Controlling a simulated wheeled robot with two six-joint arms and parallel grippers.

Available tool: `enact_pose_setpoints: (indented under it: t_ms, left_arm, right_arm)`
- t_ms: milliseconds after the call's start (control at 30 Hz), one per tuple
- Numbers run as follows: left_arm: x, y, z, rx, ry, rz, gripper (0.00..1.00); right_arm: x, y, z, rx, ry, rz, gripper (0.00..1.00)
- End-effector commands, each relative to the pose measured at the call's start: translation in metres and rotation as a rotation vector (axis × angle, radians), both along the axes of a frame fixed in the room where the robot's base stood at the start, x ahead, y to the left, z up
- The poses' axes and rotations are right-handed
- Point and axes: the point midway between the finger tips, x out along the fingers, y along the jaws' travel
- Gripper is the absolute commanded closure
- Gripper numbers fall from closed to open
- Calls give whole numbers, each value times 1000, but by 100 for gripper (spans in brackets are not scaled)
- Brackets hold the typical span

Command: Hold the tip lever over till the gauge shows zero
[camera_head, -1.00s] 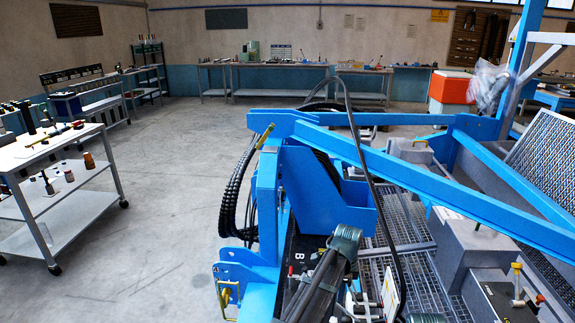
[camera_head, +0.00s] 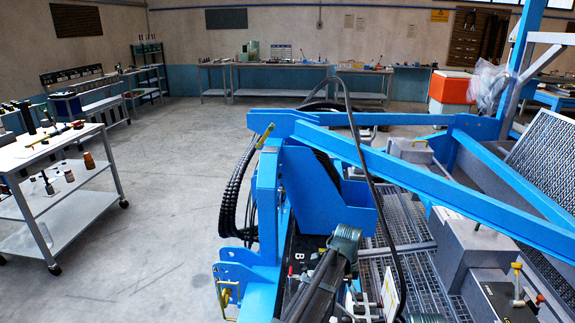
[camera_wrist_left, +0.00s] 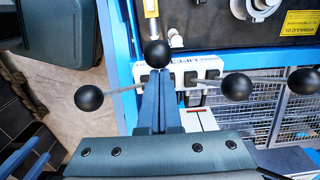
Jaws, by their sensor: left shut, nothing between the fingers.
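In the left wrist view, my left gripper (camera_wrist_left: 160,76) is shut and empty, its fingers pointing into a row of levers with black ball knobs. One knob (camera_wrist_left: 157,53) is just beyond the fingertips; I cannot tell whether they touch. Another knob (camera_wrist_left: 89,97) stands out to the left, one (camera_wrist_left: 236,86) to the right, and another (camera_wrist_left: 305,81) at the right edge. A white lever block (camera_wrist_left: 180,70) is partly hidden by the fingers. I cannot tell which is the tip lever. No gauge reading is legible. My right gripper is not in view.
In the head view, a blue machine frame (camera_head: 440,190) with a metal grating (camera_head: 400,220) fills the right half. A black hose (camera_head: 362,150) arches over it. A white trolley (camera_head: 60,150) stands at left. The floor (camera_head: 170,210) between is clear.

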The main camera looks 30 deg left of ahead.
Motion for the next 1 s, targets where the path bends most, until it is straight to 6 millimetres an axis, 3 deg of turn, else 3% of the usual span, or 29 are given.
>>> enact_pose_setpoints:
  t_ms: [567,1000]
  left_arm:
    - [0,1,0,4,2,1,100]
    - [19,-43,0,2,1,-1,100]
  right_arm:
    - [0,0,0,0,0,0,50]
    - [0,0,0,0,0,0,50]
